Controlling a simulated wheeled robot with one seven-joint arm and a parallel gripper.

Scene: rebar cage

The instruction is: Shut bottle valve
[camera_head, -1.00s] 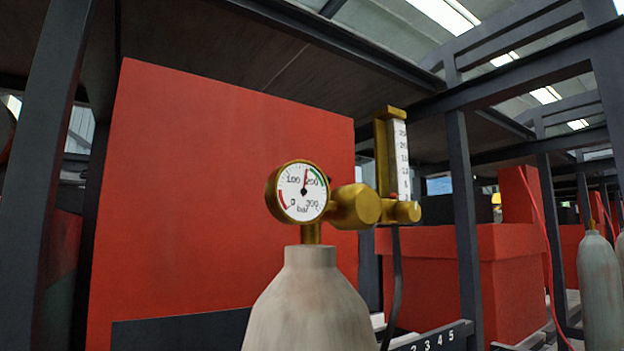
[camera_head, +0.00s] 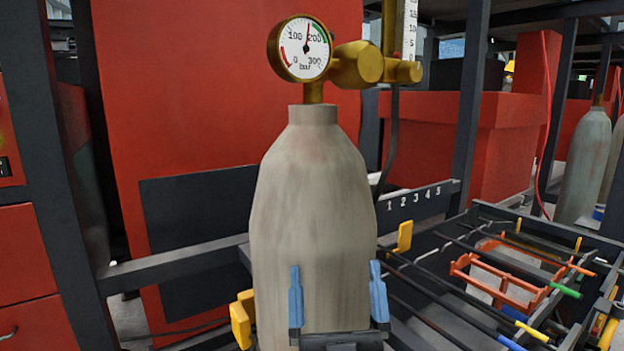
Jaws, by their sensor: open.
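A pale, worn gas bottle (camera_head: 310,195) stands upright in the middle of the head view. On its neck sits a brass regulator with a round gauge (camera_head: 303,49), whose needle points near 200 bar. A round brass body (camera_head: 357,65) joins it on the right, with a flow tube (camera_head: 406,30) cut off by the top edge. I cannot tell which part is the valve. My gripper (camera_head: 336,268), with two blue fingers, is low in front of the bottle. Its fingers are apart with nothing between them, well below the gauge. They hide part of the bottle's lower side.
A large red cabinet (camera_head: 205,110) stands behind the bottle. A dark rail (camera_head: 418,200) numbered 1 to 5 runs to the right. At the lower right is a dark frame with rods and an orange-red rack (camera_head: 500,285). More bottles (camera_head: 583,165) stand at the far right.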

